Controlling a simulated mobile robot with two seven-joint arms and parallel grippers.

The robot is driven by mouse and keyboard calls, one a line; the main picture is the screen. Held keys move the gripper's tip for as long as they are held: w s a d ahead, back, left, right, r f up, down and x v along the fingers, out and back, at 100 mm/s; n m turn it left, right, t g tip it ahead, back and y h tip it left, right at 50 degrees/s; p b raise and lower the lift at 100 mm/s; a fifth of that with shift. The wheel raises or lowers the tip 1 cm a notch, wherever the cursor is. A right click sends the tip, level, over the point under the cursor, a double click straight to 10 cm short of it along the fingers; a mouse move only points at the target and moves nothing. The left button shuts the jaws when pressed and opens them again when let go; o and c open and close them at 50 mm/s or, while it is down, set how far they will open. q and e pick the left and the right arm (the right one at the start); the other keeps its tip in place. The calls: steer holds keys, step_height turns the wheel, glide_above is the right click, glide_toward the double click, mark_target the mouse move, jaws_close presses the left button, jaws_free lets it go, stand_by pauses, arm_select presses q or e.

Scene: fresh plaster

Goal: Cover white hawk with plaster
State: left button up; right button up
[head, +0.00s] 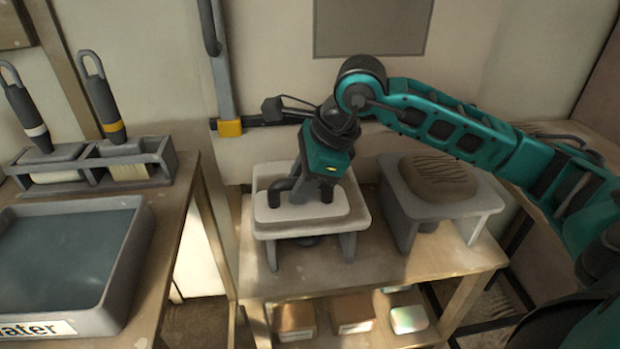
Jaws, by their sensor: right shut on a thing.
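A white slab with a dark curved handle, which looks like the white hawk (268,209), sits in a grey open stand (357,239) on the wooden table. My right gripper (312,194) points down over it and is shut on its handle; the arm hides part of the grip. I cannot tell whether the slab rests on the stand or is slightly raised. A brown, grooved mound that looks like plaster (440,180) lies on a second grey stand (408,226) to the right. My left gripper is not in view.
At left, a grey water tray (70,250) stands on another table, with two brushes (104,100) in a grey holder (165,160) behind it. Several blocks (352,311) lie on the shelf below. A gap separates the tables. The table's front strip (380,275) is clear.

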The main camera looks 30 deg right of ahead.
steer(key=shift+w+a, duration=0.35)
steer(key=shift+a, duration=0.35)
steer(key=shift+w+a, duration=0.3)
steer(key=shift+a, duration=0.35)
steer(key=shift+w+d+f, duration=0.1)
steer(key=shift+w+d, duration=0.3)
steer(key=shift+w, duration=0.35)
steer(key=shift+w+d, duration=0.35)
steer(key=shift+w, duration=0.35)
